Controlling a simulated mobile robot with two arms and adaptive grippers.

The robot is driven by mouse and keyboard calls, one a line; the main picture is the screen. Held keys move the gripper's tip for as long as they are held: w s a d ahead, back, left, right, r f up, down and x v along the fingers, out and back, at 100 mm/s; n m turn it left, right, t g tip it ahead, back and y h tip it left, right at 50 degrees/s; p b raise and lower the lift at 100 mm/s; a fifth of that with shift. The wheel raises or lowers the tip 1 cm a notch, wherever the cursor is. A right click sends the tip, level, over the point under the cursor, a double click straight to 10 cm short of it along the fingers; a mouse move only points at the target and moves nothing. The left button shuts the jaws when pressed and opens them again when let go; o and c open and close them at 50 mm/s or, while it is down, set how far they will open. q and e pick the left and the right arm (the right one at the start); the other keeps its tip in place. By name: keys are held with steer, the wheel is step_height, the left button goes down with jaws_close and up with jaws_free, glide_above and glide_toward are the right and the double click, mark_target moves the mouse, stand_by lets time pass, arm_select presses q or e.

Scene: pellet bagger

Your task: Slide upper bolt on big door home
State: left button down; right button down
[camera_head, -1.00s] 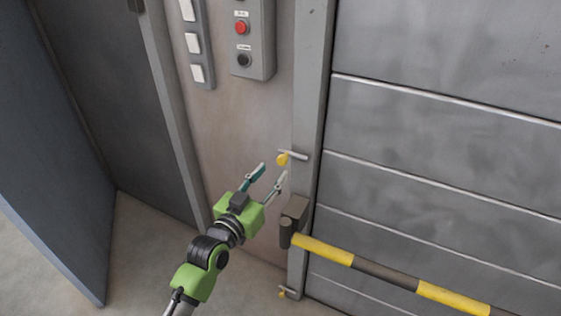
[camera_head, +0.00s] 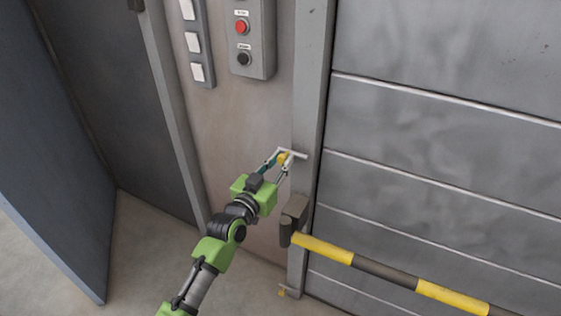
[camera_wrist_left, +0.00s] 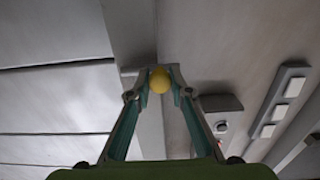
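The upper bolt (camera_head: 299,153) is a short grey bar with a yellow knob (camera_head: 282,158), on the frame post at the left edge of the big grey door (camera_head: 440,130). My left gripper (camera_head: 281,160) is at the knob, with one finger on each side of it. In the left wrist view the yellow knob (camera_wrist_left: 160,80) sits between the two fingertips. The fingers are spread to about the knob's width; whether both press on it is hard to tell. My right gripper is not in view.
A yellow and black barrier bar (camera_head: 380,269) crosses the door below the bolt, from a dark bracket (camera_head: 293,221). A lower bolt (camera_head: 288,292) is near the floor. A button box (camera_head: 252,40) is on the wall above. A blue door (camera_head: 50,170) stands at the left.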

arm_select(q)
steer(key=d, duration=0.1)
steer(key=s+d+p, duration=0.1)
steer(key=d, duration=0.1)
steer(key=s+d+p, duration=0.1)
steer(key=shift+d, duration=0.2)
steer(key=shift+f, duration=0.1)
steer(key=c, duration=2.1)
jaws_free()
steer(key=shift+o, duration=1.4)
steer(key=shift+d, duration=0.15)
steer(key=shift+s, duration=0.1)
glide_toward(304, 158)
steer(key=v, duration=0.6)
steer(key=shift+f, duration=0.1)
